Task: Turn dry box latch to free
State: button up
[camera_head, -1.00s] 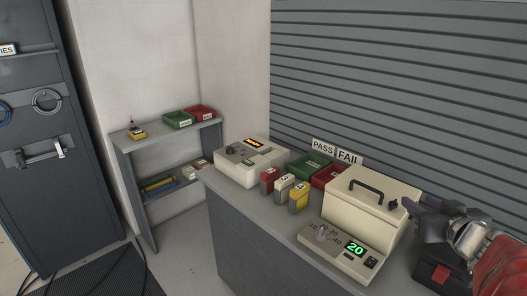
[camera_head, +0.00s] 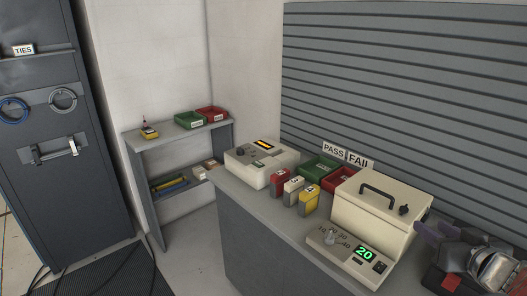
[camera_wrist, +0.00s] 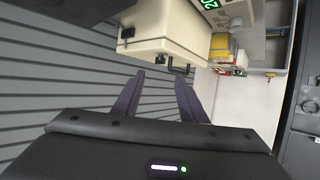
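The dry box (camera_head: 380,207) is a cream case with a dark handle on its lid, standing on the right part of the grey bench. Its small black latch (camera_head: 404,210) sits on the side near its right end. In the wrist view the dry box (camera_wrist: 158,28) hangs at the top, tilted by the camera angle, with the black latch (camera_wrist: 127,33) at its left. My gripper (camera_wrist: 158,95) has its two fingers apart with nothing between them. It is beside the box and not touching it. In the head view my gripper (camera_head: 425,235) is at the right edge, just right of the box.
A control unit showing a green 20 (camera_head: 347,252) stands in front of the box. Red, white and yellow blocks (camera_head: 294,190), a green bin (camera_head: 320,169) and a red bin (camera_head: 341,179) stand to its left. A slatted wall (camera_head: 400,90) rises behind the bench.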

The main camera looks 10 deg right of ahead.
aim_at(406, 210)
jog(key=x, duration=1.2)
jog(key=shift+w+f, duration=0.15)
jog(key=shift+w, duration=0.05)
jog(key=shift+c, duration=0.5)
grip_shut()
jog(key=shift+a, duration=0.1)
